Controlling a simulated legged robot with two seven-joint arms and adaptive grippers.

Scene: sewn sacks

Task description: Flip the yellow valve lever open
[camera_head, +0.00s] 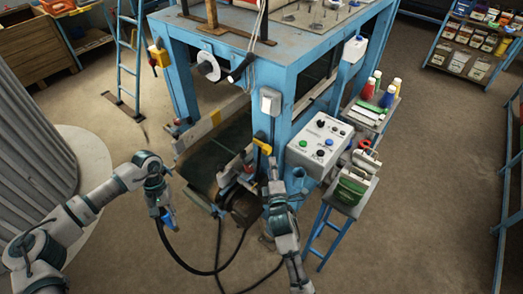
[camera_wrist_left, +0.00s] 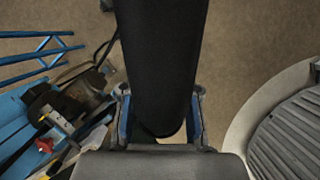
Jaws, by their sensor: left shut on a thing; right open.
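The yellow valve lever (camera_head: 262,146) sits on the blue front post of the machine, left of the grey control box. My right gripper (camera_head: 271,166) is just below the lever, close to it and open. I cannot tell whether its fingers touch the lever. My left gripper (camera_head: 167,217) is low at the left, away from the machine, and shut on a black hose (camera_head: 175,252) that curves down and right toward the machine. In the left wrist view a thick black part of the hose (camera_wrist_left: 160,50) fills the space between the fingers of my left gripper (camera_wrist_left: 159,92).
The grey control box (camera_head: 320,146) with buttons is right of the lever. A small blue stand (camera_head: 327,225) bears a green container (camera_head: 350,190). The blue machine frame (camera_head: 285,65) fills the middle. A grey ribbed cylinder (camera_head: 30,150) is at the left. Open floor lies at lower right.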

